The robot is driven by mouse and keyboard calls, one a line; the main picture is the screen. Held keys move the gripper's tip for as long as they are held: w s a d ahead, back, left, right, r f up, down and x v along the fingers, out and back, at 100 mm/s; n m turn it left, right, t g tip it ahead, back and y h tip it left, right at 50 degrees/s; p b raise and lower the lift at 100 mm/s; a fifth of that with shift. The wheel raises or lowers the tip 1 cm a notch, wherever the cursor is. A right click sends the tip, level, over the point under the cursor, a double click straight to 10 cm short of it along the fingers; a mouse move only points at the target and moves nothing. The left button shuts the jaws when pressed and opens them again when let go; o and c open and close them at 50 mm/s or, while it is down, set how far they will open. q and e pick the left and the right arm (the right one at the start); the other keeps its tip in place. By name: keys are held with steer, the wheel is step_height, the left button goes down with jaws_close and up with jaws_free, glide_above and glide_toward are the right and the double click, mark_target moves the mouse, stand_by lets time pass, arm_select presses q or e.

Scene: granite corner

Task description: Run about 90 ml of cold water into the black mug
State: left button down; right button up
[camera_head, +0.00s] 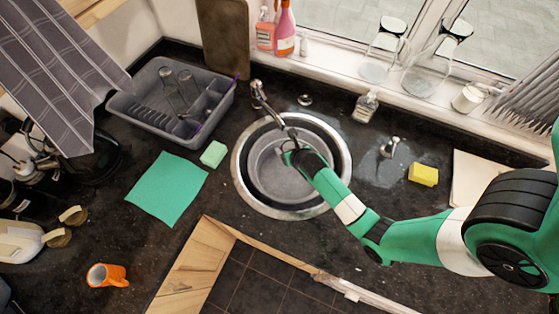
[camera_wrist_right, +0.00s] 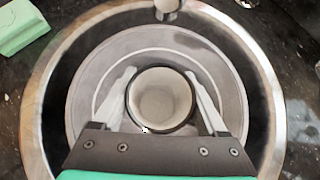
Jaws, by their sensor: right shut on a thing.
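The black mug (camera_wrist_right: 161,96) is upright in the right wrist view, with a dark rim and a pale inside. My right gripper (camera_wrist_right: 161,88) is shut on it, one light finger on each side. They are over the round metal sink (camera_head: 246,190), under or close to the end of the tap's spout (camera_head: 259,93). The spout tip (camera_wrist_right: 168,6) shows at the top of the right wrist view, just beyond the mug. I see no water stream, and no clear water level in the mug. In the head view my arm mostly hides the mug. My left gripper is out of view.
A grey dish rack (camera_head: 150,112) with glasses stands at left. A green sponge (camera_head: 213,154) and green cloth (camera_head: 166,188) lie left of the sink. A soap bottle (camera_head: 366,106) and yellow sponge (camera_head: 423,174) are to its right. An orange mug (camera_head: 106,275) stands at front left.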

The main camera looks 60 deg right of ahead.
step_height(320, 180, down, 4)
steer(key=b, duration=0.3)
steer(key=shift+f+b, duration=0.15)
steer(key=shift+b, duration=0.2)
step_height(320, 180, down, 10)
steer(key=shift+r+b, duration=0.15)
steer(key=shift+b, duration=1.1)
steer(key=w+d, duration=0.2)
steer(key=w, duration=0.1)
steer(key=shift+d+r+b, duration=0.15)
steer(key=shift+d+b, duration=0.15)
steer(key=shift+d, duration=0.1)
steer(key=shift+w+d, duration=0.4)
steer(key=shift+w+d+b, duration=0.7)
steer(key=shift+w+d, duration=0.4)
steer(key=shift+s+a+f, duration=0.1)
steer(key=shift+f, duration=0.5)
steer(key=shift+a, duration=0.1)
